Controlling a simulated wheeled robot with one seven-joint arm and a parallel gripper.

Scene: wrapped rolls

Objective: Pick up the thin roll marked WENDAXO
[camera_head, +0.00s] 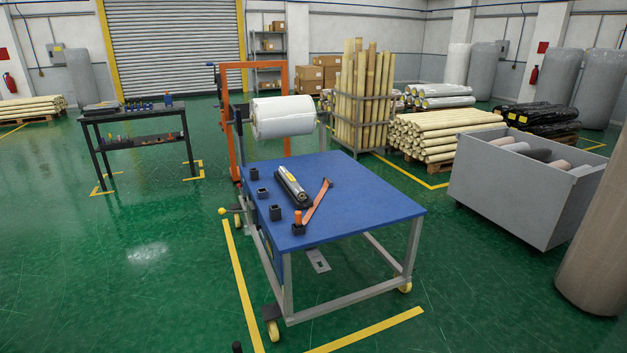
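My gripper is not in view.
Small black blocks (262,194) line the table's left edge. A large white roll (283,117) hangs above the far edge. A grey bin (510,190) holding rolls stands at right, beside a big brown roll (597,250). Green floor left of the table is clear.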

